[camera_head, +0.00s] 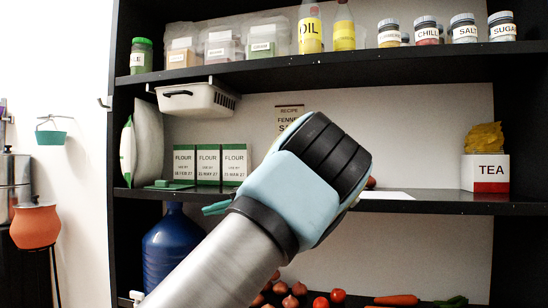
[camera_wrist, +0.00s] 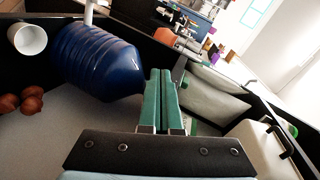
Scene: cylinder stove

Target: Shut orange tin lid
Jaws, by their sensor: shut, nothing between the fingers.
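No tin that I can make out as the orange tin, and no lid of one, shows clearly in either view. A small orange shape (camera_wrist: 164,35) shows far off in the wrist view. My gripper (camera_wrist: 160,72) has its green fingers together, with nothing between them. In the head view its green fingertips (camera_head: 207,211) point left, in front of the shelf and just below the flour boxes. My wrist hides part of the middle shelf.
Flour boxes (camera_head: 208,163), a white sack (camera_head: 147,148) and a tea box (camera_head: 490,172) stand on the middle shelf. A white basket (camera_head: 196,99) hangs above. A blue jug (camera_head: 178,248) stands below; it also shows close left of my fingers in the wrist view (camera_wrist: 95,60).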

